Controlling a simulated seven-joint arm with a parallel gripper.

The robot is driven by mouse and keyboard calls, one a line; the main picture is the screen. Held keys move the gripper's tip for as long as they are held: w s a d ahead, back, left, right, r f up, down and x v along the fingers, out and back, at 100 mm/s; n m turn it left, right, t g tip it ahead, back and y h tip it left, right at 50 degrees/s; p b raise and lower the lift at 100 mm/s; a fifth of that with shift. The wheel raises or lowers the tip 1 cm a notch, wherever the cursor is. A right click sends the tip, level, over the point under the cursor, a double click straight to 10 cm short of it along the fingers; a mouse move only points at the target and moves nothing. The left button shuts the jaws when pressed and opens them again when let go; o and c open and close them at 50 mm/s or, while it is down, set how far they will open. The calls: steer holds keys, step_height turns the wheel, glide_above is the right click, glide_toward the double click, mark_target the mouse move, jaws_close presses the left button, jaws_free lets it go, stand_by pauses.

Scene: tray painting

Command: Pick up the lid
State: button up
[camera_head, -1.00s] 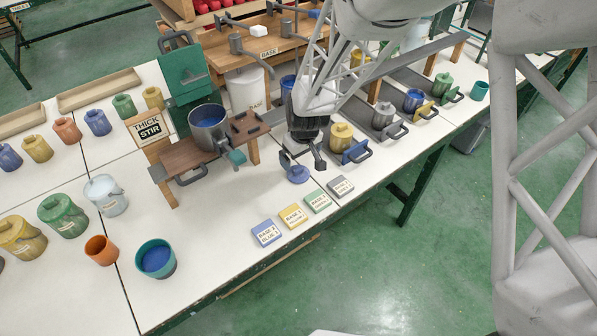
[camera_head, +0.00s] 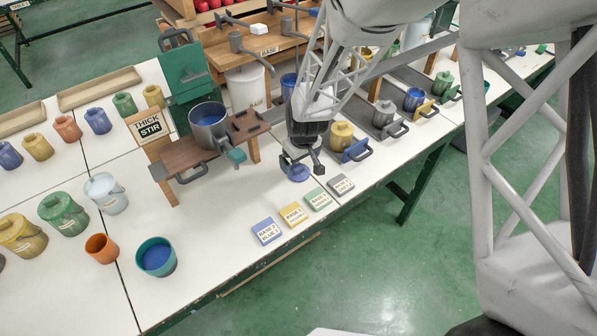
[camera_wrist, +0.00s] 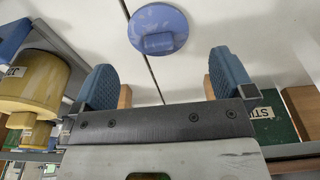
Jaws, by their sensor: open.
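The lid is a round blue disc with a raised bar-like grip; in the wrist view the lid (camera_wrist: 158,29) lies flat on the white table, beyond and roughly between the two fingers. In the head view the lid (camera_head: 296,173) shows just below my gripper (camera_head: 300,165), partly hidden by it. In the wrist view my gripper (camera_wrist: 165,80) has its two blue-grey fingers wide apart with nothing between them.
A yellow pot (camera_head: 341,136) stands close to the right of my gripper. Several labelled cards (camera_head: 293,214) lie in front. A wooden stand holds a grey pot of blue paint (camera_head: 208,133) at left. The table between is clear.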

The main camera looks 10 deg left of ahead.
mark_target(299, 167)
steer(key=shift+w+a+f, duration=0.1)
steer(key=shift+w+f, duration=0.05)
steer(key=shift+f, duration=1.1)
steer(key=shift+w+a+f, duration=0.1)
steer(key=shift+w+f, duration=0.05)
steer(key=shift+f, duration=1.05)
steer(key=c, duration=0.8)
